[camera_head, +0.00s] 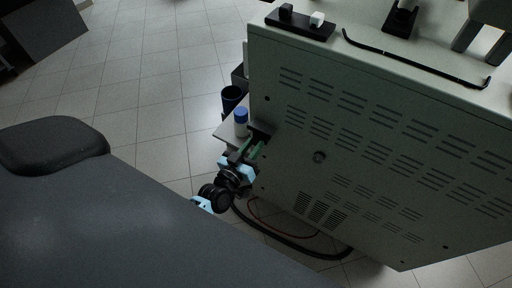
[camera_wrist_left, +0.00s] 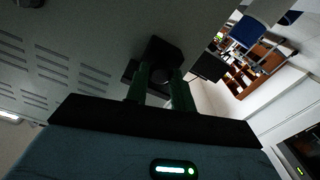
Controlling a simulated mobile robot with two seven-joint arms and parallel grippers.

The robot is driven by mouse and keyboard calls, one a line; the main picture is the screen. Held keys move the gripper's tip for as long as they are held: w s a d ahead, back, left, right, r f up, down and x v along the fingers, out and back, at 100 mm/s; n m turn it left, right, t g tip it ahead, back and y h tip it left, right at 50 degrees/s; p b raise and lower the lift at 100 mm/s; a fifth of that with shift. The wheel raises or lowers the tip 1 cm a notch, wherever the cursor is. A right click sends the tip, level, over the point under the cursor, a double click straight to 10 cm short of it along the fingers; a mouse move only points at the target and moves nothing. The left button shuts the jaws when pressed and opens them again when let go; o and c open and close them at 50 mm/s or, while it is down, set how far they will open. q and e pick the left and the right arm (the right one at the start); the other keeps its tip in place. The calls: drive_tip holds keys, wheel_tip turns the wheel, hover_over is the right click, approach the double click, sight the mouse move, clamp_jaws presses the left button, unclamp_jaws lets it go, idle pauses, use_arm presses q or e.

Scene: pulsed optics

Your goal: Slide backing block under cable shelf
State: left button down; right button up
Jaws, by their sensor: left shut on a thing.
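My left gripper (camera_head: 250,150), with green fingers, is shut on a black block, taken to be the backing block (camera_head: 262,131), beside the left edge of the large pale cabinet. In the left wrist view the block (camera_wrist_left: 165,57) sits between the tips of the two green fingers (camera_wrist_left: 160,84), close to a pale surface. A small pale shelf (camera_head: 226,134) sticks out at the cabinet's left side, next to the gripper. I cannot tell whether this is the cable shelf, or whether the block touches it. My right gripper is not in view.
A white bottle with a blue cap (camera_head: 241,124) stands on the small shelf, near a dark blue cup (camera_head: 232,98). The vented cabinet (camera_head: 330,150) blocks the right. A black cable (camera_head: 290,243) hangs low beneath my gripper. Tiled floor (camera_head: 150,75) is clear at left.

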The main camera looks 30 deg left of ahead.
use_arm(q)
drive_tip(key=c, duration=1.2)
unclamp_jaws()
drive_tip(key=shift+a, duration=0.3)
drive_tip(key=shift+s+d, duration=0.1)
drive_tip(key=s, duration=0.7)
drive_tip(key=shift+s+a, duration=0.2)
drive_tip(key=shift+s, duration=0.15)
